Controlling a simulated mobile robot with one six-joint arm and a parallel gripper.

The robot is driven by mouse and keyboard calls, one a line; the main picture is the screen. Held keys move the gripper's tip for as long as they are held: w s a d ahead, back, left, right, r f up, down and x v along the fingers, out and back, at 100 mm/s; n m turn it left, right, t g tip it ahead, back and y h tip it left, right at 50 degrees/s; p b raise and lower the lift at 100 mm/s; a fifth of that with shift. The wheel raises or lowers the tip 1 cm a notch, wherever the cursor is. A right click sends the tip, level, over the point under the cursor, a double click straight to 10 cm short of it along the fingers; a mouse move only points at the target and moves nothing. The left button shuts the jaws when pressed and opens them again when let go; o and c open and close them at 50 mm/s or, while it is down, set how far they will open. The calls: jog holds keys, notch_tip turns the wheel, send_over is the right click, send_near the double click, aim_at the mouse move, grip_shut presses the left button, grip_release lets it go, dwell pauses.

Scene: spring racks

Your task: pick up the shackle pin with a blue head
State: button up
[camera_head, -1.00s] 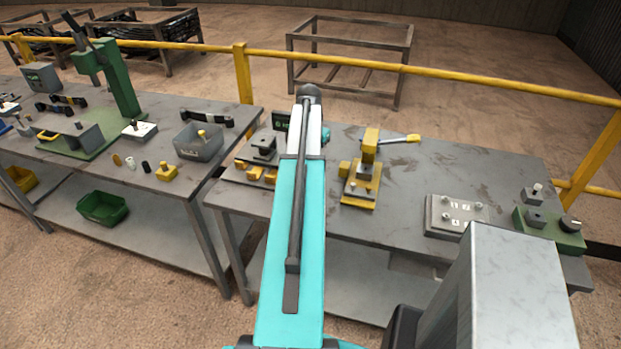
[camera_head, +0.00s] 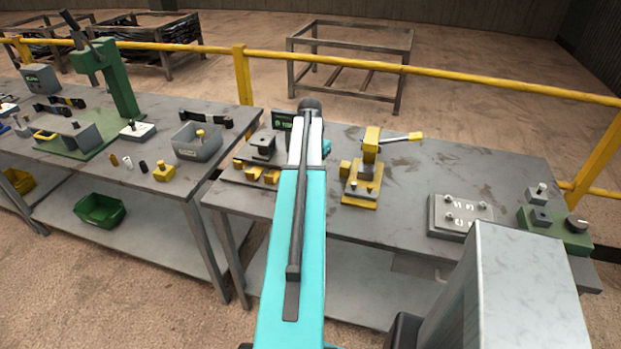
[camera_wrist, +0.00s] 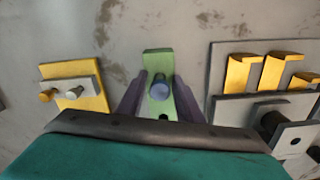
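The pin's shank is hidden. My gripper (camera_wrist: 160,90) is open, with one dark finger on each side of the green block and pin. I cannot tell whether either finger touches them. In the head view, my arm hides the gripper, the green block and the blue head.
In the wrist view, a yellow block with a grey piece (camera_wrist: 72,86) lies left, and a grey plate with yellow hooks (camera_wrist: 222,62) lies right. The head view shows a yellow lever fixture (camera_head: 365,170) and a numbered grey plate (camera_head: 460,214) on the bench.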

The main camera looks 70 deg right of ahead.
dwell(0.3)
jog(key=c, duration=0.7)
jog(key=shift+r, duration=0.1)
jog(key=shift+r+b, duration=0.8)
jog(key=shift+r, duration=0.65)
jog(key=shift+a+r, duration=0.2)
jog(key=shift+a, duration=0.05)
jog(key=shift+w+a+r+b, duration=0.3)
jog(key=shift+a+b, duration=0.35)
jog(key=shift+a, duration=1.9)
jog(key=shift+w+a+r+b, duration=0.25)
jog(key=shift+a+b, duration=0.45)
jog(key=shift+a, duration=1.9)
jog(key=shift+w+a+r+b, duration=0.3)
jog(key=shift+a+b, duration=0.35)
jog(key=shift+a, duration=1.9)
